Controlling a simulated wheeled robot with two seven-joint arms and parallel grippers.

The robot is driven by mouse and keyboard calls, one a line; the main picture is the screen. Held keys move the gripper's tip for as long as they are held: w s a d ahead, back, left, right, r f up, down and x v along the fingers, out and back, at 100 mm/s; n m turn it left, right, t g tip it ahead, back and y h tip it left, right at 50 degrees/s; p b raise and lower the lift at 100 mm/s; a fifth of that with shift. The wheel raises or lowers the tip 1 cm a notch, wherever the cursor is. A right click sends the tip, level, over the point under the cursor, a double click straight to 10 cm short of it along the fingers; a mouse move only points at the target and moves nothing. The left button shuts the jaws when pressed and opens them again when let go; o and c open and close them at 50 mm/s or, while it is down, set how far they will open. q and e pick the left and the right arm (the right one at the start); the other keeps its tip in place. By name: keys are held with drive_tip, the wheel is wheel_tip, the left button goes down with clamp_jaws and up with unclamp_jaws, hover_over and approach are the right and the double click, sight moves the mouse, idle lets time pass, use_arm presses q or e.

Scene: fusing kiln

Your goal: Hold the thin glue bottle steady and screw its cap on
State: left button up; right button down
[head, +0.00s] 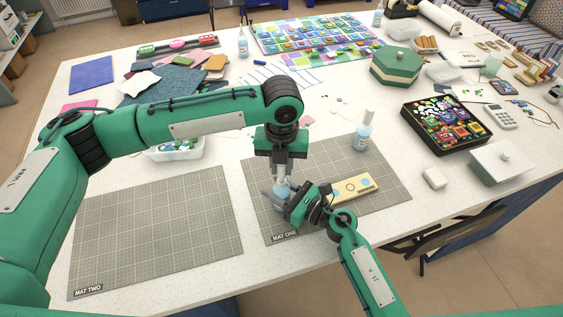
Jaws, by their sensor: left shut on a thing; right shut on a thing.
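The thin glue bottle (282,188), pale blue, stands on mat one near its left side, largely hidden by my grippers. My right gripper (278,198) comes in low from the front right and is shut around the bottle. My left gripper (284,174) points straight down directly above the bottle, its fingers shut at the bottle's top. The cap is hidden between those fingers, and I cannot tell how it sits on the neck.
A second bottle (362,131) stands at the back of mat one (385,190). A clear tub (178,152) is under my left arm. Mat two (155,235) is empty.

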sight(282, 189)
use_arm(q)
drive_tip(key=shift+f, duration=0.65)
drive_tip(key=shift+f, duration=0.6)
drive_tip(key=m, duration=1.3)
drive_tip(key=o, duration=0.9)
drive_tip(key=shift+o, duration=0.2)
drive_tip(key=shift+r, duration=0.1)
